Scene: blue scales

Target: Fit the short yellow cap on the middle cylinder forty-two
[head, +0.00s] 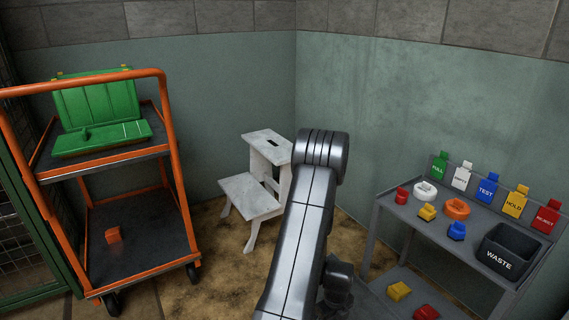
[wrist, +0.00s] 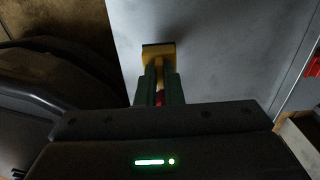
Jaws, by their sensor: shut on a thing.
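In the wrist view my gripper (wrist: 159,88) points down over a grey surface, its green fingers shut on the narrow part of a yellow cap (wrist: 158,52). The cap's wide end with a dark edge shows beyond the fingertips. I cannot tell whether it touches the surface below. In the head view my gripper is hidden behind my arm or out of frame. Yellow pieces show there on the grey rack's top (head: 427,211) and lower shelf (head: 398,291); I cannot tell whether either is the held one. I see no cylinder marked forty-two.
The grey rack (head: 377,225) at right carries coloured pieces, label tags and a black waste bin (head: 506,254). A white step stool (head: 250,195) stands in the corner. An orange trolley (head: 178,195) at left holds an open green case (head: 100,112).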

